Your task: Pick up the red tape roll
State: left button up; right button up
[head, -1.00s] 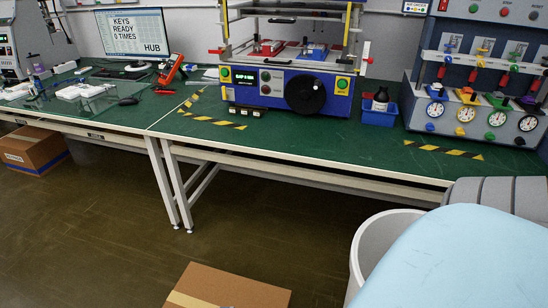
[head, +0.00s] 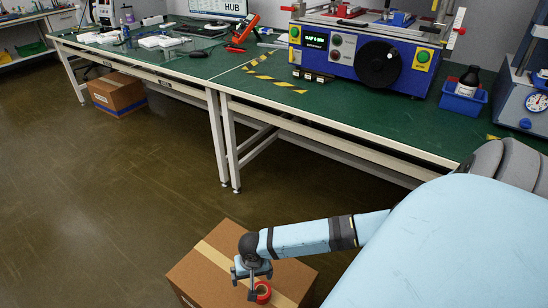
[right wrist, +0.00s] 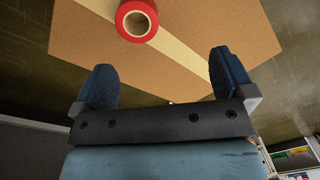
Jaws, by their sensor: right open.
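The red tape roll (head: 264,298) lies flat on the top of a closed cardboard box (head: 203,270) on the floor. It also shows in the right wrist view (right wrist: 137,37), near the top edge, beyond the fingertips and left of the middle. My right gripper (head: 251,279) hangs over the box, close to the roll and partly covering it in the head view. In the right wrist view its two fingers (right wrist: 165,76) are wide apart with nothing between them. My left gripper is not in view.
A green-topped workbench (head: 330,118) stands behind the box, carrying a blue test machine (head: 343,56) and a blue bin (head: 463,100). Another cardboard box (head: 117,94) sits under the bench at left. The floor left of the near box is open.

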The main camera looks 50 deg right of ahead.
jog(key=d, duration=0.2)
jog(key=b, duration=0.4)
send_over(262, 294)
jog(key=shift+m+g+h, duration=0.3)
jog(key=shift+m, duration=0.1)
jog(key=f, duration=0.8)
jog(key=shift+w+a, duration=0.3)
jog(key=shift+w, duration=0.1)
jog(key=shift+f, duration=0.5)
jog(key=f+b, duration=0.2)
jog(key=f, duration=0.1)
jog(key=f+b, duration=0.1)
jog(key=f, duration=0.1)
jog(key=shift+s+d+f+b, duration=0.1)
jog(key=shift+s+d+b, duration=0.15)
jog(key=shift+s+b, duration=0.1)
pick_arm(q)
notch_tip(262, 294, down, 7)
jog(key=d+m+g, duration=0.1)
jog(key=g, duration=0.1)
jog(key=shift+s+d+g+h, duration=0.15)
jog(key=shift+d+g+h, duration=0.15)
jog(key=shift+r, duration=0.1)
pick_arm(e)
jog(key=c, duration=1)
jog(key=shift+c, duration=0.2)
